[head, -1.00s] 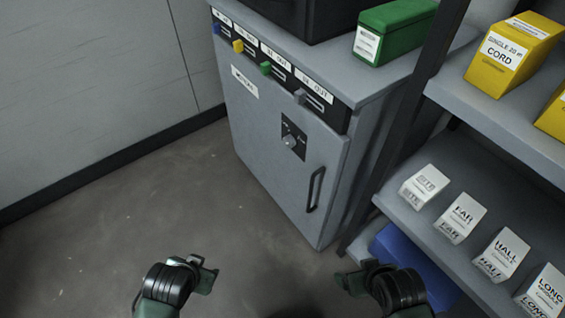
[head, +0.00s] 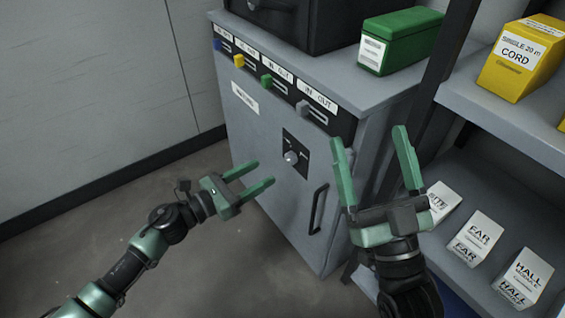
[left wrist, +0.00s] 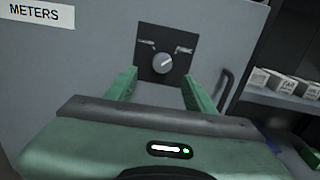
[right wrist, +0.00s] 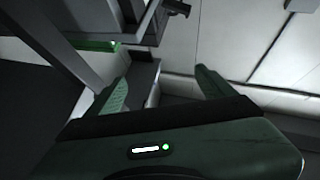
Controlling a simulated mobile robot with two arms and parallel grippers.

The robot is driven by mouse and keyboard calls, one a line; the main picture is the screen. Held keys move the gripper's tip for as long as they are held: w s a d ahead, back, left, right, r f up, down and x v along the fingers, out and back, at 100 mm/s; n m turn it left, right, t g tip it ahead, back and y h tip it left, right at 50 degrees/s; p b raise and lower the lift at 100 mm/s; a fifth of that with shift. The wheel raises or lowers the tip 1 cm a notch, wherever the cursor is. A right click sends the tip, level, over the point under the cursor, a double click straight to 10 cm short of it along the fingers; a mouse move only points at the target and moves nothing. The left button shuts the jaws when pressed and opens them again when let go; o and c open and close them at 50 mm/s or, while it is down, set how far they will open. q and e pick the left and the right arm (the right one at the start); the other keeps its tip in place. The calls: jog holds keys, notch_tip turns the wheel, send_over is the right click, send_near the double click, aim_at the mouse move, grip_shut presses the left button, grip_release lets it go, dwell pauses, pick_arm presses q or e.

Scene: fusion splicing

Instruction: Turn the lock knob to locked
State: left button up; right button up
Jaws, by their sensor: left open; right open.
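The lock knob (head: 291,158) is a round grey knob on a black plate on the grey cabinet door (head: 258,130). It also shows in the left wrist view (left wrist: 162,64), between and beyond the finger tips, with two small labels above it that I cannot read. My left gripper (head: 264,172) is open and empty, a little left of and below the knob in the head view, apart from it. My right gripper (head: 369,142) is open and empty, raised in front of the cabinet's right side and the shelf. The right wrist view does not show the knob clearly.
A black door handle (head: 318,208) is right of and below the knob. Coloured sliders (head: 266,80) line the cabinet's top edge. A green box (head: 400,40) stands on top. Shelves at right hold yellow cord boxes (head: 520,57) and white boxes (head: 475,238). The floor at left is clear.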

aim_at(288, 160)
pick_arm(q)
jog(key=shift+m, duration=0.3)
jog(key=x, duration=0.6)
jog(key=shift+d+f+b, duration=0.15)
jog(key=shift+d+b, duration=0.15)
jog(key=shift+b, duration=0.1)
jog(key=shift+w+d, duration=0.4)
jog(key=shift+d, duration=0.1)
pick_arm(e)
jog(key=shift+s+d+r+t+y, duration=0.2)
jog(key=shift+s+r+t+y, duration=0.4)
jog(key=shift+s+r+t, duration=0.8)
jog(key=shift+s+r, duration=0.15)
jog(key=shift+r, duration=0.1)
pick_arm(q)
grip_shut()
